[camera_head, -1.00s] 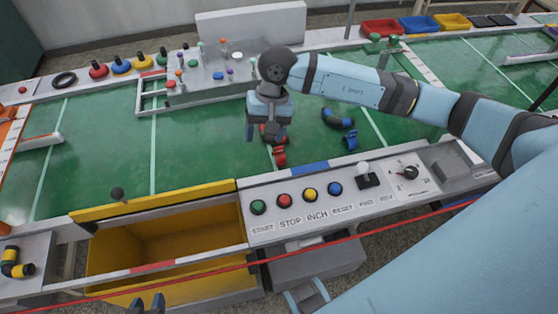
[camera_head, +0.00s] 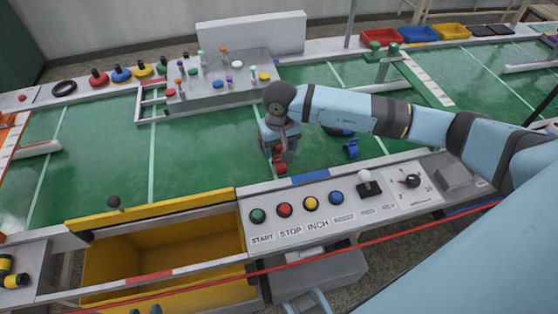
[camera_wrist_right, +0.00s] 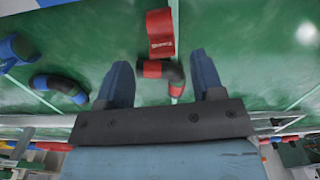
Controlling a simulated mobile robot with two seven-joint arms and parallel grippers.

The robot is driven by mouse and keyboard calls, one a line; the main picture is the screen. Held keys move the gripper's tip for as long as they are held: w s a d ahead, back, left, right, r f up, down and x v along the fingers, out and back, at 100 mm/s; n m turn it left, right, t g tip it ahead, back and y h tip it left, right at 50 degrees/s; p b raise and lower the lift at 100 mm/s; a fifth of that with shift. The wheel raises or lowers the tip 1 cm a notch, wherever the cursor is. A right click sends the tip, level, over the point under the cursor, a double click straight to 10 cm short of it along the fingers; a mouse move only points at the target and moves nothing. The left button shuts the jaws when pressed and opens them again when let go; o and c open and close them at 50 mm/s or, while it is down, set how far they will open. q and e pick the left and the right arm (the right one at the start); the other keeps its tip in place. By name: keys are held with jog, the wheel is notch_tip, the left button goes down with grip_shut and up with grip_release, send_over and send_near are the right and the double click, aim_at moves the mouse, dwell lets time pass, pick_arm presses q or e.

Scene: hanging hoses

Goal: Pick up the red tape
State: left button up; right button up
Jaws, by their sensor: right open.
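The red tape (camera_wrist_right: 160,33) lies on the green table, just past my fingertips in the wrist view. It also shows low beside my gripper in the head view (camera_head: 280,168). My right gripper (camera_wrist_right: 157,66) is open and empty, pointing down at the table. A red and black elbow hose (camera_wrist_right: 162,76) shows between its fingers in the wrist view, close to the tape; whether they touch I cannot tell. In the head view my right gripper (camera_head: 279,154) partly hides both.
A blue tape (camera_head: 351,149) and a blue elbow hose (camera_wrist_right: 60,88) lie to one side of the gripper. The button panel (camera_head: 330,205) and a yellow bin (camera_head: 150,245) are in front. A grey peg block (camera_head: 220,92) stands behind. The green table to the left is clear.

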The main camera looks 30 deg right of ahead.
aim_at(279, 155)
notch_tip(279, 155, down, 4)
jog(key=shift+a+f, duration=0.15)
jog(key=shift+f, duration=0.05)
jog(key=c, duration=1)
jog(key=shift+r, duration=0.1)
notch_tip(279, 155, up, 20)
dwell(0.3)
jog(key=shift+o, duration=1.4)
jog(key=c, duration=0.3)
